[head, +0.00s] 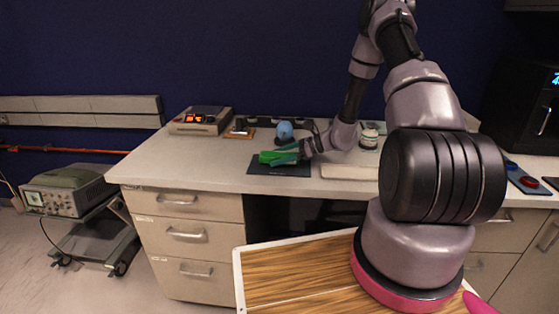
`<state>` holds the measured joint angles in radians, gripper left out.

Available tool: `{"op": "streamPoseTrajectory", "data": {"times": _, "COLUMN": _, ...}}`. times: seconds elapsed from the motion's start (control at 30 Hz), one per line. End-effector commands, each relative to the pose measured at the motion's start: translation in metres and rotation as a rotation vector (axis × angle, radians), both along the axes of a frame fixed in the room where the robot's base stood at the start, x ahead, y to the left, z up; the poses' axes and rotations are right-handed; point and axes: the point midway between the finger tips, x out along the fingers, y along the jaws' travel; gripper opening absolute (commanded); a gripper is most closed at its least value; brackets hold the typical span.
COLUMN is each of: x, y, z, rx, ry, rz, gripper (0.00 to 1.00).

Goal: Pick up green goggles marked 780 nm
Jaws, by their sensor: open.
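Green goggles (269,157) lie on a dark mat (262,170) on the light counter. They look small here, and no 780 nm marking can be read. My gripper (285,153) is at the goggles from the right, with its teal fingers reaching over or beside their right part. The fingers are open. I cannot tell whether the goggles lie between the fingers or whether the fingers touch them. The right part of the goggles is partly hidden by the fingers.
Behind the mat are a blue round object (284,130) and a small wooden item (239,130). A device with a red display (201,120) stands at back left. A pale flat block (349,172) lies right of the mat. The counter's left part is clear.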

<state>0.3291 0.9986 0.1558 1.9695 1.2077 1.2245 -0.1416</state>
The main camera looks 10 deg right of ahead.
Motion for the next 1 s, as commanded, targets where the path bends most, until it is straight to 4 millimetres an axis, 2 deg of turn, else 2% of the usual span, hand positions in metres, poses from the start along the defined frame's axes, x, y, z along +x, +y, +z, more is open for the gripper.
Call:
{"op": "streamPoseTrajectory", "data": {"times": 0.03, "x": 0.000, "y": 0.000, "z": 0.000, "rx": 0.000, "ry": 0.000, "rz": 0.000, "gripper": 1.00}}
{"op": "streamPoseTrajectory", "data": {"times": 0.17, "x": 0.000, "y": 0.000, "z": 0.000, "rx": 0.000, "ry": 0.000, "rz": 0.000, "gripper": 0.50}}
{"op": "streamPoseTrajectory", "data": {"times": 0.2, "x": 0.000, "y": 0.000, "z": 0.000, "rx": 0.000, "ry": 0.000, "rz": 0.000, "gripper": 0.35}}
{"op": "streamPoseTrajectory", "data": {"times": 0.27, "x": 0.000, "y": 0.000, "z": 0.000, "rx": 0.000, "ry": 0.000, "rz": 0.000, "gripper": 0.12}}
{"op": "streamPoseTrajectory", "data": {"times": 0.53, "x": 0.000, "y": 0.000, "z": 0.002, "rx": 0.000, "ry": -0.001, "rz": 0.000, "gripper": 0.11}}
{"op": "streamPoseTrajectory", "data": {"times": 0.67, "x": 0.000, "y": 0.000, "z": 0.011, "rx": 0.000, "ry": -0.003, "rz": 0.001, "gripper": 0.11}}
{"op": "streamPoseTrajectory", "data": {"times": 1.0, "x": 0.000, "y": 0.000, "z": 0.074, "rx": -0.001, "ry": -0.004, "rz": 0.002, "gripper": 0.11}}
